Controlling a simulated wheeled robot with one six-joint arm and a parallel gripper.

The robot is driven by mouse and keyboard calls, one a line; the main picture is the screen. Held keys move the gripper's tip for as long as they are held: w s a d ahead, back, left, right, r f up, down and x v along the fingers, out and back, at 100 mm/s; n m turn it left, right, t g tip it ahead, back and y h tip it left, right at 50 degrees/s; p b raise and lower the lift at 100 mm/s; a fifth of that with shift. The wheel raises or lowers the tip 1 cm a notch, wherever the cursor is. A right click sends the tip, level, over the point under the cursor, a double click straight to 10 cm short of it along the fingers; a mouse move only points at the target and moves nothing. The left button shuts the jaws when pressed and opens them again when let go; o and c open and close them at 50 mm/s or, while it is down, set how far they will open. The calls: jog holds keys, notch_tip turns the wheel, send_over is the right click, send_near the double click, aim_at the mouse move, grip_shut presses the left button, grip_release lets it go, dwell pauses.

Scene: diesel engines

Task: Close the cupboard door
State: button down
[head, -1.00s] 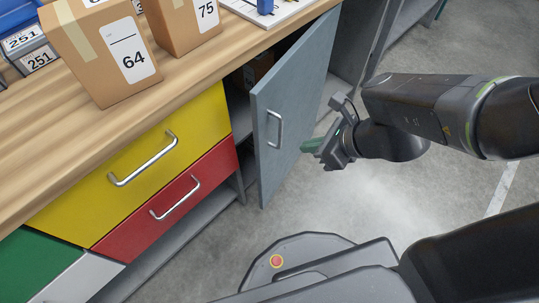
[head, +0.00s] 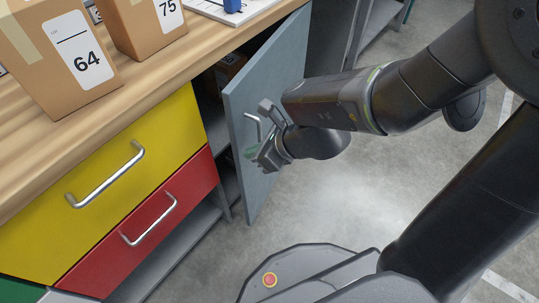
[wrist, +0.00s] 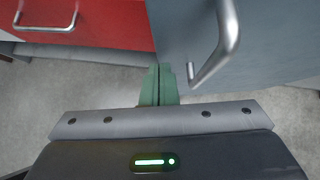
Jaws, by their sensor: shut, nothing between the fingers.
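The grey-blue cupboard door (head: 270,110) stands ajar below the wooden worktop, with a dark gap on its left side. Its silver handle (head: 253,128) is near the free edge; the handle also shows large in the wrist view (wrist: 220,48). My gripper (head: 250,153) is in front of the door's outer face, just below the handle. In the wrist view its green fingers (wrist: 158,85) are together and empty, left of the handle's lower end and near the door's free edge. I cannot tell whether the fingertips touch the door.
The yellow drawer (head: 110,165) and red drawer (head: 135,220) are shut, left of the door, with bar handles sticking out. Boxes (head: 70,60) stand on the worktop (head: 150,85). A box sits inside the cupboard. The floor (head: 330,215) right of the door is clear.

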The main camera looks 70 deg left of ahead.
aim_at(237, 141)
jog(key=shift+s+a, duration=0.45)
jog(key=shift+a, duration=0.05)
jog(key=shift+m+t, duration=0.4)
jog(key=shift+m, duration=0.1)
jog(key=s+a+p, duration=0.2)
jog(key=a, duration=0.1)
jog(key=shift+s+r, duration=0.15)
jog(key=shift+s, duration=0.2)
jog(key=shift+s+a+y, duration=0.3)
jog(key=shift+s+a, duration=0.1)
jog(key=shift+a, duration=0.05)
jog(key=shift+w, duration=0.1)
